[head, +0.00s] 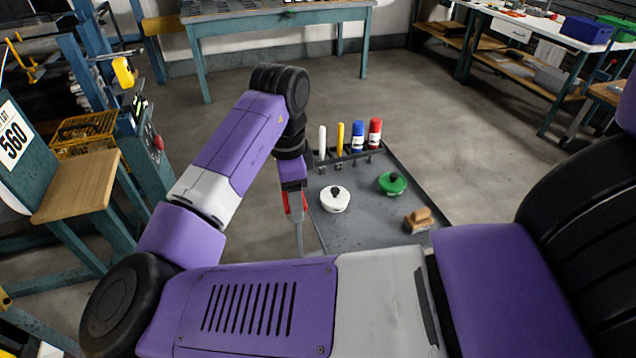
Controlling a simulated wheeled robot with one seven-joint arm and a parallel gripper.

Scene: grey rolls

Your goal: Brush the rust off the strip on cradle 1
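My gripper (298,238) points down at the left edge of a grey tray top (360,225). It is seen side-on, with red parts near its base, and its finger gap cannot be made out. I see nothing between the fingers. A small brown block-like thing (418,220), perhaps a brush, lies at the right of the tray top, apart from my gripper. No rusty strip and no numbered cradle can be made out in the head view; my arm covers the lower part of the picture.
A white lidded pot (335,199) and a green one (392,183) stand on the tray top. Behind them a dark rack (345,158) holds white, yellow, blue and red upright items. Benches stand at the back; a wooden-topped stand (75,185) is left. Floor beyond the tray is clear.

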